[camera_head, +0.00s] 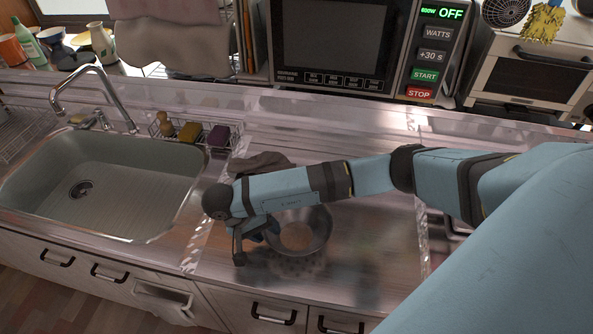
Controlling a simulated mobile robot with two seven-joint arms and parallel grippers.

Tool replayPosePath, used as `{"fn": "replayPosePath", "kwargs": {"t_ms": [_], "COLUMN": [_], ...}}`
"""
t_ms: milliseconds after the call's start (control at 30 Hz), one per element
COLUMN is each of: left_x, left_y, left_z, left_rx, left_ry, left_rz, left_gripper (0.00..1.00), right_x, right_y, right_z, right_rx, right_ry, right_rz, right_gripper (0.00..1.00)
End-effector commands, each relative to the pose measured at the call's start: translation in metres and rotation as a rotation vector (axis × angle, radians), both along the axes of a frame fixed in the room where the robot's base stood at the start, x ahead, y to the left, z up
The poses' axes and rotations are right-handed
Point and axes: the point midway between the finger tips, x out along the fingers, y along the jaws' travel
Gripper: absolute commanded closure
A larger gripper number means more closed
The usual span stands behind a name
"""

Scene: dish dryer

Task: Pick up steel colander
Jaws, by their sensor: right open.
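The steel colander (303,235) is a round metal bowl on the steel counter (360,265), right of the sink. My right arm reaches across from the right and covers the colander's far edge. My right gripper (242,250) is at the colander's left side, pointing down toward the counter. It is open, with one dark finger showing. Part of the gripper is hidden behind my wrist, and I cannot tell whether it touches the rim. My left gripper is out of view.
A sink (120,190) with a tap (95,85) lies left. A dark cloth (258,163) lies behind my wrist. A wire rack (220,134) holds sponges and a brush. A microwave (335,45) stands behind. The counter right of the colander is clear.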

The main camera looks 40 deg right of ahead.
Motion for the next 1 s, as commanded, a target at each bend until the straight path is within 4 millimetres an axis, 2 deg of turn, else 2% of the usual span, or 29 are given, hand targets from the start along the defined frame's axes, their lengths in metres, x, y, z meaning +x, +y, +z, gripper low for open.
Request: {"fn": "replayPosePath", "kwargs": {"t_ms": [167, 300, 367, 767, 867, 1000], "left_x": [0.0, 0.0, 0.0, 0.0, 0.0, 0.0], "left_y": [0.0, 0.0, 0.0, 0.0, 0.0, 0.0], "left_z": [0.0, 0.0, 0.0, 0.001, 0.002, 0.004], "left_rx": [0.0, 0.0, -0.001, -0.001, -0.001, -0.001], "left_ry": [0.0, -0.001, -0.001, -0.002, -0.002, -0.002], "left_rz": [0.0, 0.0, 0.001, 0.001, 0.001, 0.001], "left_gripper": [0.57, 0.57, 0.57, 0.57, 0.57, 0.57], "right_x": [0.0, 0.0, 0.0, 0.001, 0.001, 0.002], "right_y": [0.0, 0.0, 0.0, 0.0, 0.0, -0.001], "right_z": [0.0, 0.0, 0.0, 0.004, 0.012, 0.036], "right_rx": [0.0, 0.0, 0.0, 0.001, 0.001, 0.001], "right_ry": [0.0, 0.0, 0.0, 0.0, -0.002, -0.005], "right_rz": [0.0, 0.0, 0.0, 0.0, 0.001, 0.001], "right_gripper": [0.58, 0.9, 1.0, 1.0, 1.0, 1.0]}}
